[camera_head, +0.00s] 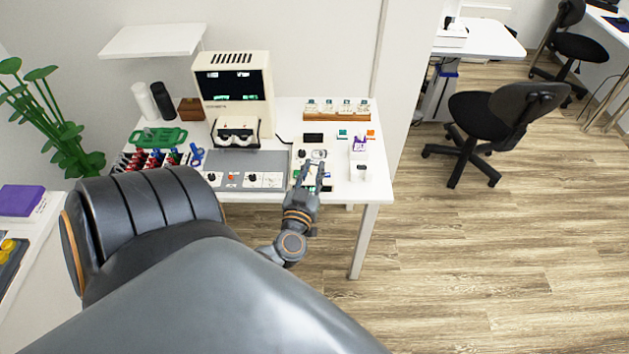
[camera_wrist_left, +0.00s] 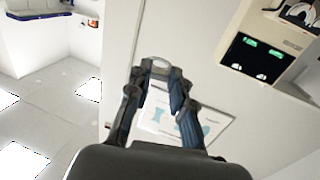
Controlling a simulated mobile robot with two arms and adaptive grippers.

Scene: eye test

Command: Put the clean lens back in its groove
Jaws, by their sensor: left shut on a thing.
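My left gripper (camera_head: 313,166) is over the front right of the white table. It also shows in the left wrist view (camera_wrist_left: 160,72), its fingertips closed on a small, pale, ring-like lens (camera_wrist_left: 159,62). In the head view the lens is too small to make out clearly. A rack of red, dark and blue handled lenses (camera_head: 152,160) stands at the table's left, well left of the gripper. I cannot tell which groove in it is empty. My right gripper is not in view.
A white table (camera_head: 364,212) carries a cream eye-test machine (camera_head: 235,78), a grey tray (camera_head: 278,165), a green trial frame-like object (camera_head: 158,138), a wooden rack (camera_head: 337,110) and a small purple-topped box (camera_head: 360,146). Black chairs (camera_head: 500,115) stand at the right; the floor between is clear.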

